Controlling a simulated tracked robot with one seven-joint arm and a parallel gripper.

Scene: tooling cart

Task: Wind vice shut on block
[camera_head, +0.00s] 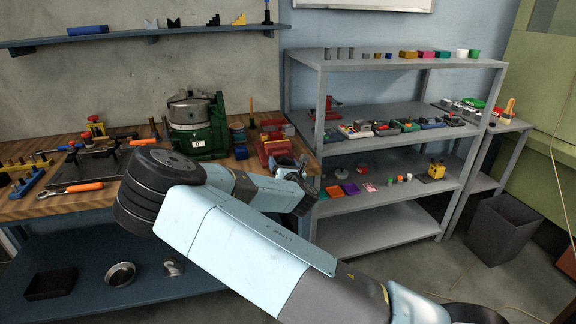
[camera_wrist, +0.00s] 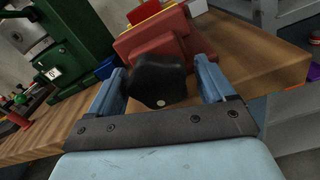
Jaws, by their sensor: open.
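The red vice (camera_head: 272,148) stands at the right end of the wooden bench, partly behind my arm. In the wrist view the red vice body (camera_wrist: 152,38) lies just beyond my gripper, with a black rounded knob (camera_wrist: 158,78) on its near side. My gripper (camera_wrist: 163,84) is open, with one finger on each side of the knob; I cannot tell whether either finger touches it. In the head view my gripper (camera_head: 298,190) is at the bench's right edge. The vice's jaws and any block between them are not clear.
A green machine (camera_head: 198,142) stands left of the vice on the wooden bench (camera_wrist: 262,62). Small blue and green containers (camera_head: 238,132) sit between them. Grey shelves (camera_head: 385,135) with many small parts stand close on the right. A dark bin (camera_head: 497,228) is on the floor.

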